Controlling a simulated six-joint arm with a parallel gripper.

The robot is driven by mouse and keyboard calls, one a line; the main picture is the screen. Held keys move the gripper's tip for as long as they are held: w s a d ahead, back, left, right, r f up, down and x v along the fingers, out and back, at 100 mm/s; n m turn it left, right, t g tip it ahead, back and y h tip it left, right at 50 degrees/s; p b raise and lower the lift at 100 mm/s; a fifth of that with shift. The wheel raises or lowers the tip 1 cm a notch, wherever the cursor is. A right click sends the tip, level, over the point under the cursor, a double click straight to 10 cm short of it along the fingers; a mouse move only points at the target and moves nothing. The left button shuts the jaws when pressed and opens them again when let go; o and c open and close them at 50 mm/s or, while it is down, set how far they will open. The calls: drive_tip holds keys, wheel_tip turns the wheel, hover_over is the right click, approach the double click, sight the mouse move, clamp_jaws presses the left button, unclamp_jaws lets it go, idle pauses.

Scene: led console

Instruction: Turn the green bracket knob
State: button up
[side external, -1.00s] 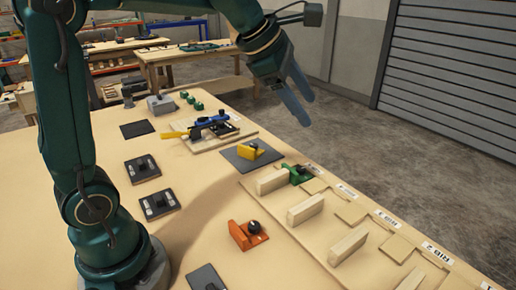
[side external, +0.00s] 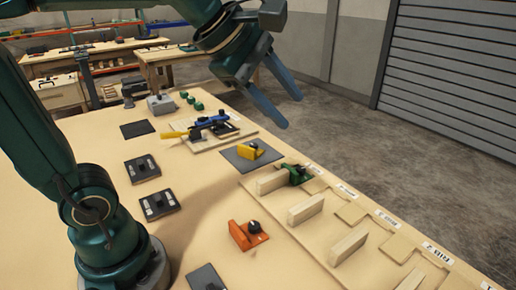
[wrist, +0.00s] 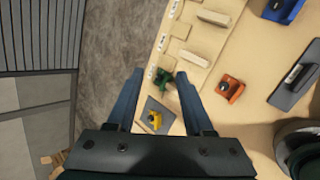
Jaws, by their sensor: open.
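The green bracket (side external: 303,174) with its dark knob (side external: 297,170) stands on the pale wooden board, beside the end of an upright wooden block. In the wrist view the green bracket (wrist: 163,78) shows between and beyond my fingertips. My gripper (side external: 283,111) is open and empty, held well above the table and above the bracket. Its two blue-grey fingers (wrist: 160,80) are spread apart and touch nothing.
An orange bracket (side external: 247,235) with a black knob stands in front of the board. A yellow bracket (side external: 251,151) sits on a dark plate. Upright wooden blocks (side external: 306,209) stand along the board (side external: 330,232). A blue clamp (side external: 207,121) lies further back.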

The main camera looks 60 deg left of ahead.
drive_tip(key=m, duration=0.1)
drive_tip(key=m+g+y, duration=0.4)
drive_tip(key=m, duration=0.9)
hover_over(301, 169)
drive_tip(key=s+d, duration=0.1)
drive_tip(key=s, duration=0.1)
wheel_tip(301, 169, down, 19)
drive_tip(key=shift+s+d, duration=0.1)
drive_tip(key=shift+x, duration=2.4)
drive_tip(key=shift+d, duration=0.1)
clamp_jaws()
